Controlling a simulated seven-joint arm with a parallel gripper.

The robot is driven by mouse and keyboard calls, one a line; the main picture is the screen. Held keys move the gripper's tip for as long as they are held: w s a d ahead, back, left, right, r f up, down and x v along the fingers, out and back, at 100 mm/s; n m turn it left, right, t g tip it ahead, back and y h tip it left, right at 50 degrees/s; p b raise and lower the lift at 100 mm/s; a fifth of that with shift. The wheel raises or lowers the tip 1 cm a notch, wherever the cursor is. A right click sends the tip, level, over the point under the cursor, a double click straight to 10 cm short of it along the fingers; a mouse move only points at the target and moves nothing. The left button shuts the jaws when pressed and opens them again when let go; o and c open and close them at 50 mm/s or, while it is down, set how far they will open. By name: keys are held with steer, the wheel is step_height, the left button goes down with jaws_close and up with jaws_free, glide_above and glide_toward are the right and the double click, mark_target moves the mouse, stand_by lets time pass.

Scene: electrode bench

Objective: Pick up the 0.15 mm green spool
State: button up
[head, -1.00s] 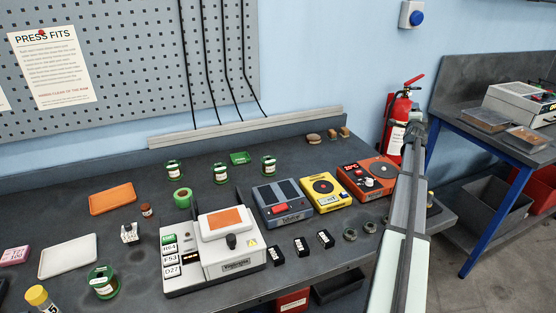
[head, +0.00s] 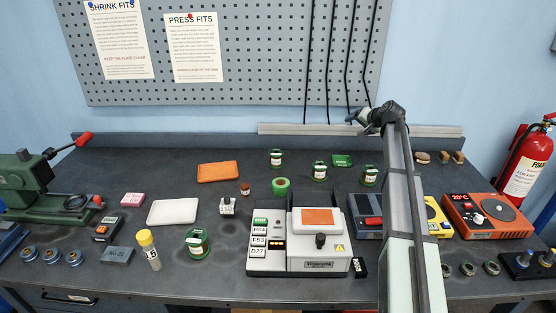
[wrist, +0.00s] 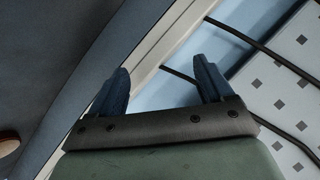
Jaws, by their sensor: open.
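Several green spools with white labels stand upright on the dark bench. In the head view, one is at the back (head: 277,158), one right of it (head: 319,171), one beside my arm (head: 369,177), and a larger one at the front left (head: 198,244). The label print is too small to read, so I cannot tell which is 0.15 mm. A plain green ring-shaped roll (head: 281,186) lies among them. My gripper (head: 354,116) is raised at the back by the pegboard, away from every spool. In the wrist view its two fingers (wrist: 162,82) are apart with nothing between.
A white machine with an orange plate (head: 318,241) stands front centre. Orange (head: 218,172) and white (head: 173,212) trays lie left. Yellow (head: 436,217) and orange-red (head: 486,215) devices stand right. A back rail (head: 300,129) and hanging black cables are near my gripper.

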steer(key=a+n+g, duration=0.5)
steer(key=a+n, duration=0.4)
steer(key=a, duration=0.9)
step_height(320, 180, up, 4)
steer(key=n+g+h, duration=0.4)
steer(key=n+g, duration=0.1)
steer(key=n, duration=0.4)
glide_above(276, 152)
step_height(276, 152, down, 13)
steer(key=shift+f, duration=0.1)
steer(key=c, duration=1.3)
steer(key=shift+c, duration=0.2)
